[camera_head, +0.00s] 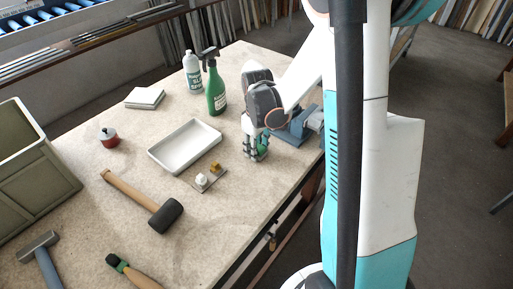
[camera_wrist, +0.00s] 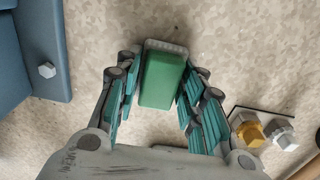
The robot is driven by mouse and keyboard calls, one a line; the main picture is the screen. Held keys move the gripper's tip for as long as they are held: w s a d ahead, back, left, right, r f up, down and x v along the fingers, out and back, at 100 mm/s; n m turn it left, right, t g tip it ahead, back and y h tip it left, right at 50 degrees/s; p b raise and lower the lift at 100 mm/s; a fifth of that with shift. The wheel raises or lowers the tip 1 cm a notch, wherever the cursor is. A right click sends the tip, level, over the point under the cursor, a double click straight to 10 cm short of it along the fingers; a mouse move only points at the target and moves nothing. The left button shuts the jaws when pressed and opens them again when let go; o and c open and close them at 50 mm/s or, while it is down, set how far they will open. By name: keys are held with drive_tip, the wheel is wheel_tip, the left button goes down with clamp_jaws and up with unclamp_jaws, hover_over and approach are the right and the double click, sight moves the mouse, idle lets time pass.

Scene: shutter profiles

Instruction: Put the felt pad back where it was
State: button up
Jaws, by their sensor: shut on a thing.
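The felt pad (camera_wrist: 163,82) appears as a green block with a grey layer along its far edge. My gripper (camera_wrist: 161,72) is shut on it, with the teal-padded fingers on its left and right sides. In the head view my gripper (camera_head: 257,152) points down at the right part of the workbench, and a bit of green shows between its fingers. The pad is close over the bench top; I cannot tell whether it touches. Its underside is hidden.
A white tray (camera_head: 185,147) and a small plate with bolt heads (camera_head: 209,177) lie left of my gripper. A blue vise-like fixture (camera_head: 297,127) is close on the right. A green spray bottle (camera_head: 215,88) and white bottle (camera_head: 193,73) stand behind. A mallet (camera_head: 147,202) lies in front.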

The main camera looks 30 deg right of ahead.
drive_tip(key=shift+f, duration=0.1)
drive_tip(key=o, duration=1.1)
wheel_tip(320, 180, up, 12)
drive_tip(key=p, duration=0.4)
